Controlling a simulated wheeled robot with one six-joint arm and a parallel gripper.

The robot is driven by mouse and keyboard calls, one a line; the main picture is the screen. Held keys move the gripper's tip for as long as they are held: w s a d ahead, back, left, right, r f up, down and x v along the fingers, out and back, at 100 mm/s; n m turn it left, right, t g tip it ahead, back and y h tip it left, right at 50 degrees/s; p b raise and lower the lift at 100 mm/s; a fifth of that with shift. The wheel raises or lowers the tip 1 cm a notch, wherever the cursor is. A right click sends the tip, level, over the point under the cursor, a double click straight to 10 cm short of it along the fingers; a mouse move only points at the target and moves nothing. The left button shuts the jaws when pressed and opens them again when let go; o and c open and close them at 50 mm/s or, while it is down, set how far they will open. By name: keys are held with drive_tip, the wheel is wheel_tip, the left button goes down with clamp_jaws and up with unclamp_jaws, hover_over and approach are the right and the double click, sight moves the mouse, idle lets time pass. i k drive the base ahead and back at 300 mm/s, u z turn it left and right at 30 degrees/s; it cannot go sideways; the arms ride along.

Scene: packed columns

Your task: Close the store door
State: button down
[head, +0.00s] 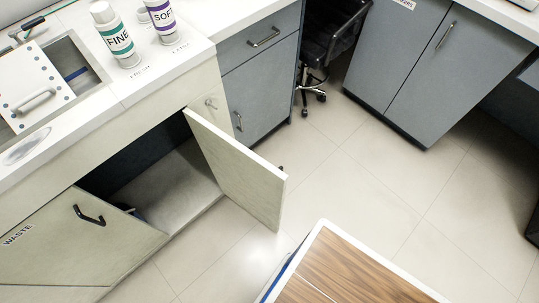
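A pale cabinet door (238,172) stands open, swung out from the right side of a dark opening under the left counter. No label shows on its visible face, so I cannot read whether it is the store door. A bit of its dark handle (281,169) shows past its free edge. The opening shows a pale cabinet floor (165,185) and a small dark blue thing near the left edge. The neighbouring door marked WASTE (50,240), with a black handle, looks shut. My gripper is not in view.
Two bottles, FINE (117,42) and SOFT (165,20), stand on the counter by a sink. A wood-topped surface with a white rim (322,225) fills the bottom centre. Grey cabinets (425,65) and a black chair (325,40) stand behind. Tiled floor (370,165) beyond the door is clear.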

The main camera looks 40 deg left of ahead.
sight(259, 188)
drive_tip(key=i, duration=2.25)
drive_tip(key=u, duration=1.6)
drive_tip(key=i, duration=0.7)
drive_tip(key=u, duration=3.8)
drive_tip(key=k, duration=0.2)
drive_tip(key=z, duration=0.75)
